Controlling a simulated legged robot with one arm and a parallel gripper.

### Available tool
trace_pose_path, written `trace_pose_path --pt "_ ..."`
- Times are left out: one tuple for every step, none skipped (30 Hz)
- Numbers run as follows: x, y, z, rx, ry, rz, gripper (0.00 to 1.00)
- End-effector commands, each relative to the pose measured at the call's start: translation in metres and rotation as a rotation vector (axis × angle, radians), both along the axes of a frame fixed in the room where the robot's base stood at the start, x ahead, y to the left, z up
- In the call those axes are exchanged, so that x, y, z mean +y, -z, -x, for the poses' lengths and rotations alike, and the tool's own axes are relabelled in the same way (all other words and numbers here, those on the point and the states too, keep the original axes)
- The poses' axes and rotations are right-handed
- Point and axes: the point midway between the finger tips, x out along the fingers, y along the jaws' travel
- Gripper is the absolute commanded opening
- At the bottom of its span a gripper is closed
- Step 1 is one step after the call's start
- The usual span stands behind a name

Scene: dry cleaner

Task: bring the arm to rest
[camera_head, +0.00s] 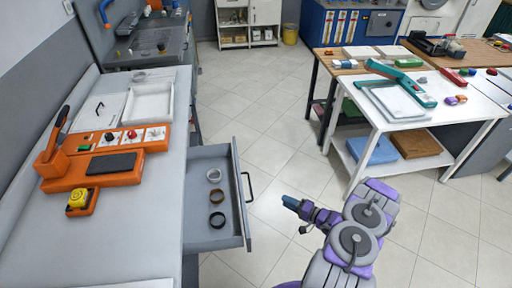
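My gripper (291,203) is at the end of my purple and grey arm (357,226), in the lower middle of the head view. It is held over the tiled floor, just right of an open drawer (213,240). It looks apart from the drawer's handle (249,187). The fingertips are small and dark blue, and I cannot tell whether they are parted. Nothing shows hanging from or sticking out of the gripper.
The open drawer holds several rings (216,196) and juts from the grey counter (157,207). An orange device (112,167) sits on that counter. A white table (468,112) with a teal tool (418,94) stands at the right. The floor (262,122) between them is clear.

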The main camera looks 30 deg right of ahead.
Motion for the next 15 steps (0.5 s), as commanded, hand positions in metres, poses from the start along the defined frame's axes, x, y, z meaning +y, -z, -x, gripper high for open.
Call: trace_pose_path --pt "0.000 0.000 0.000 0.000 0.000 0.000 0.38" --pt "0.000 0.000 0.000 0.000 0.000 0.000 0.38" --pt "0.000 0.000 0.000 0.000 0.000 0.000 0.38" --pt "0.000 -0.001 -0.001 0.000 0.000 0.002 0.38" --pt "0.000 -0.001 -0.002 0.001 0.000 0.006 0.38" --pt "-0.002 -0.002 -0.004 0.003 0.001 0.018 0.38" --pt "-0.004 -0.004 -0.007 0.006 0.002 0.031 0.38" --pt "-0.006 -0.005 -0.011 0.012 0.005 0.049 0.38" --pt "-0.009 -0.008 -0.017 0.022 0.007 0.083 0.38" --pt "-0.012 -0.011 -0.023 0.030 0.009 0.112 0.38" --pt "-0.016 -0.016 -0.030 0.036 0.012 0.146 0.38" --pt "-0.022 -0.021 -0.040 0.050 0.018 0.197 0.38" --pt "-0.025 -0.025 -0.047 0.062 0.021 0.237 0.38" --pt "-0.029 -0.032 -0.055 0.072 0.026 0.277 0.38" --pt "-0.033 -0.039 -0.064 0.091 0.031 0.331 0.38"
